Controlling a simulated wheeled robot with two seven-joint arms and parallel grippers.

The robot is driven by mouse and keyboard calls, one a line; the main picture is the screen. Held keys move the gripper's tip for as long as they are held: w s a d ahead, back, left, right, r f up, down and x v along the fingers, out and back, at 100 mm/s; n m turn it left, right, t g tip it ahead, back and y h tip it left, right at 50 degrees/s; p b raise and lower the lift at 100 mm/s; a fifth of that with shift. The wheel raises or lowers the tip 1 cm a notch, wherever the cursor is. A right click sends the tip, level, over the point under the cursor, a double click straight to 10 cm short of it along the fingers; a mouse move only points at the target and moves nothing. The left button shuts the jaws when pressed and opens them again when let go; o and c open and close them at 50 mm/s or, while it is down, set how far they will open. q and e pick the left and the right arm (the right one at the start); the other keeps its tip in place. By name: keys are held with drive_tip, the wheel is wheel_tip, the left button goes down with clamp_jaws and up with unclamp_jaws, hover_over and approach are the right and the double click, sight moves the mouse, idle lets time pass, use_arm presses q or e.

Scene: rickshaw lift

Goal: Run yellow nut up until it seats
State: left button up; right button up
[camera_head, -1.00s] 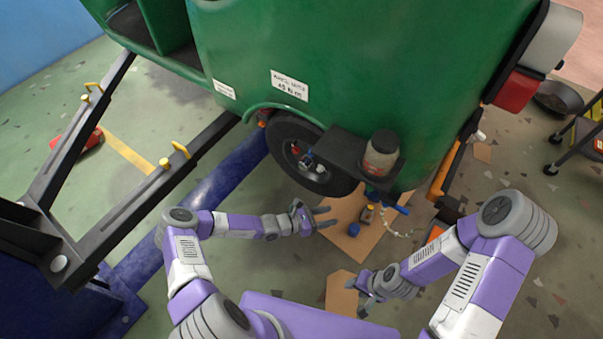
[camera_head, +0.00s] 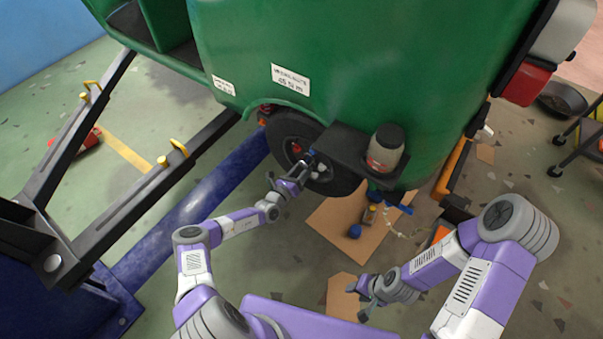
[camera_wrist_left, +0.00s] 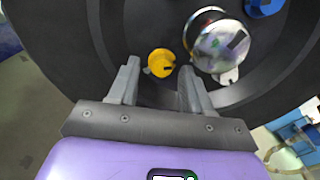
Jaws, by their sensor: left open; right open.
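The yellow nut (camera_wrist_left: 161,63) shows in the left wrist view on the dark wheel (camera_wrist_left: 110,25), left of a shiny metal hub piece (camera_wrist_left: 220,45). My left gripper (camera_wrist_left: 160,78) is open, with one finger on either side of the nut and the nut just past or level with the fingertips. I cannot tell whether the fingers touch it. In the head view my left gripper (camera_head: 300,176) is at the face of the wheel (camera_head: 285,128), and the nut cannot be made out there. My right gripper (camera_head: 366,298) is open and empty, low over the floor.
The green rickshaw body (camera_head: 350,60) hangs above the wheel. A black shelf (camera_head: 342,150) with a jar (camera_head: 385,148) juts out just right of it. Cardboard (camera_head: 335,222) with small items lies below. A blue lift beam (camera_head: 205,198) runs at left.

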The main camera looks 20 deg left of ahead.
use_arm(q)
clamp_jaws()
idle(0.3)
drive_tip(key=shift+w+a+r+m+p, duration=0.15)
drive_tip(key=shift+m+p, duration=2.6)
drive_tip(key=shift+m, duration=2.95)
drive_tip(key=shift+s+a+f+m+p, duration=0.15)
drive_tip(key=shift+m+p, duration=2.55)
drive_tip(key=shift+m, duration=3)
drive_tip(key=shift+w+r, duration=0.1)
drive_tip(key=shift+a, duration=0.1)
